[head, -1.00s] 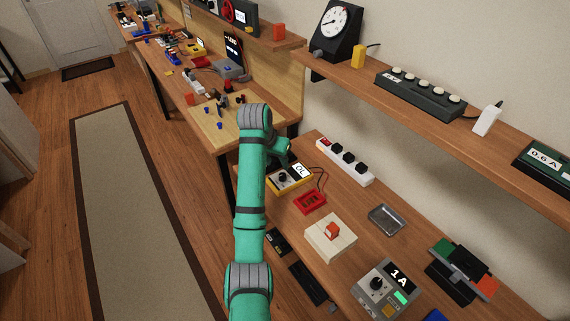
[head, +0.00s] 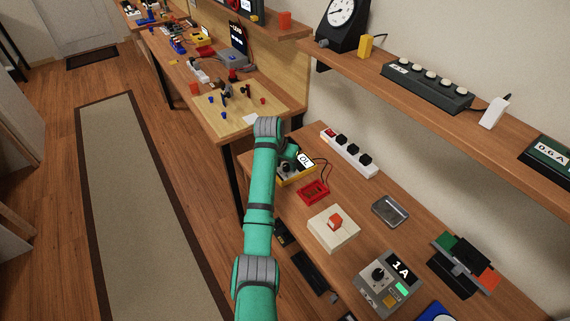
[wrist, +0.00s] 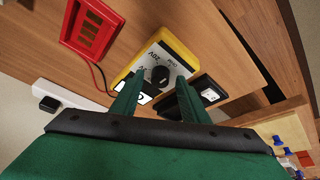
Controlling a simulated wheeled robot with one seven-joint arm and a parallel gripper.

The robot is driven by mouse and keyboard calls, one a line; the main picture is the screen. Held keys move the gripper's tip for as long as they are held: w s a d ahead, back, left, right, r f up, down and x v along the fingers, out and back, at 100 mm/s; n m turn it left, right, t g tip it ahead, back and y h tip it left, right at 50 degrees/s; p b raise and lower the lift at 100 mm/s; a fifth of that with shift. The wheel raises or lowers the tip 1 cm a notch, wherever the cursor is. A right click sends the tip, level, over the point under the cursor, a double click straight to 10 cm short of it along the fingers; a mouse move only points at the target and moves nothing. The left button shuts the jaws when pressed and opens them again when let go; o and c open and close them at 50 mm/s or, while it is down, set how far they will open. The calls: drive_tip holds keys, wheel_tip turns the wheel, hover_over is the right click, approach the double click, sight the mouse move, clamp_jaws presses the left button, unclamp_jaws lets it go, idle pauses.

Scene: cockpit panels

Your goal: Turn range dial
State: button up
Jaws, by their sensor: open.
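The yellow meter (head: 297,177) lies on the near bench with its "OL" display lit. It also shows in the wrist view (wrist: 184,54), with a white face and printed range marks. Its black round range dial (wrist: 159,77) sits on that face; in the head view the dial (head: 285,167) is partly seen beside my arm. My gripper (wrist: 158,82) is open and empty, its two green fingers pointing at the meter, one on each side of the dial in the picture. I cannot tell whether the fingers touch the dial or the face. The fingers cover part of the display.
A red tray-like holder (head: 313,191) with leads lies close to the meter. A white strip with black knobs (head: 347,154) is behind it. A black device (wrist: 207,91) is beside the meter. A white box with a red switch (head: 334,229) stands nearer on the bench.

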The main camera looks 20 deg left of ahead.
clamp_jaws()
